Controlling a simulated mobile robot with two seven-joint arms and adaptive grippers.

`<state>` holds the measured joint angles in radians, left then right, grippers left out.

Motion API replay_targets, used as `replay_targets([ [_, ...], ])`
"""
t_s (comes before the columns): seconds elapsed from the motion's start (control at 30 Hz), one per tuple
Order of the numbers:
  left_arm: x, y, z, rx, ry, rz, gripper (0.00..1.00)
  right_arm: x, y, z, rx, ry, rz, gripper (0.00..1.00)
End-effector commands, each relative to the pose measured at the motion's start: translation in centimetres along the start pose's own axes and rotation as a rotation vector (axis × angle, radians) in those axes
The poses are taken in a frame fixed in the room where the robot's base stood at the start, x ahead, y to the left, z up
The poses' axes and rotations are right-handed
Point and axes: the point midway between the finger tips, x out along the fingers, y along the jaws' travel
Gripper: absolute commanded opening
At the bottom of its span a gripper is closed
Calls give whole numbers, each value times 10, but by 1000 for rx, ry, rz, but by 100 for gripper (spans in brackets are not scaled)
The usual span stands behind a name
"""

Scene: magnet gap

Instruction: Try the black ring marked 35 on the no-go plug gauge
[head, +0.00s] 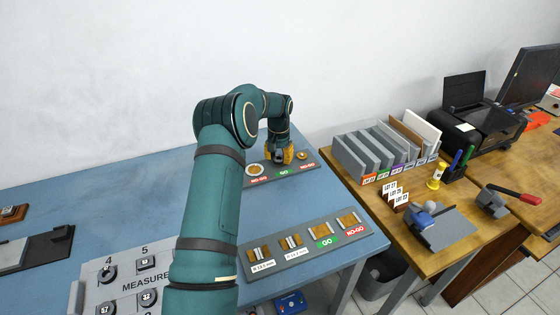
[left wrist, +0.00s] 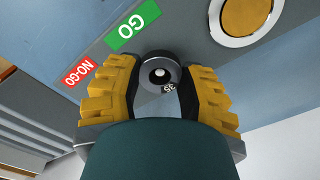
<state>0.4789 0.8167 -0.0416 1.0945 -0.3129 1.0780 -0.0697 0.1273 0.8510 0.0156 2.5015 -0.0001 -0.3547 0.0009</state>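My left gripper (head: 286,158), with yellow fingers, is over the back gauge panel (head: 318,165). In the left wrist view the fingers (left wrist: 160,85) close from both sides on a black ring (left wrist: 168,89) marked 35. A grey round end shows in the ring's hole; I cannot tell whether the ring is around it or above it. The ring is beside the green GO label (left wrist: 138,25); the red NO-GO label (left wrist: 78,72) is farther left. In the head view a small brass piece (head: 302,155) stands above the right NO-GO label (head: 308,167). My right gripper is out of view.
A brass disc in a pale rim (head: 255,169) is at the panel's left. A front panel (head: 300,245) holds several brass pieces. A measure board (head: 125,280) carries several black rings. A wooden table with grey racks (head: 365,155) is to the right. Blue table at left is partly clear.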

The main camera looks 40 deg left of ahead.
Motion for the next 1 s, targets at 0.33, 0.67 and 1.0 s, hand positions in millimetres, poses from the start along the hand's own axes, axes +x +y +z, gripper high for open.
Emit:
replay_targets([
  [0.33, -17, 0, 0, 0, 1, 0, 4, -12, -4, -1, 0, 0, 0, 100],
  [0.67, -41, 0, 0, 0, 2, 0, 4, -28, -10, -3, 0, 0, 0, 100],
  [1.0, -50, 0, 0, 0, 1, 0, 3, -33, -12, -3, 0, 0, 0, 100],
])
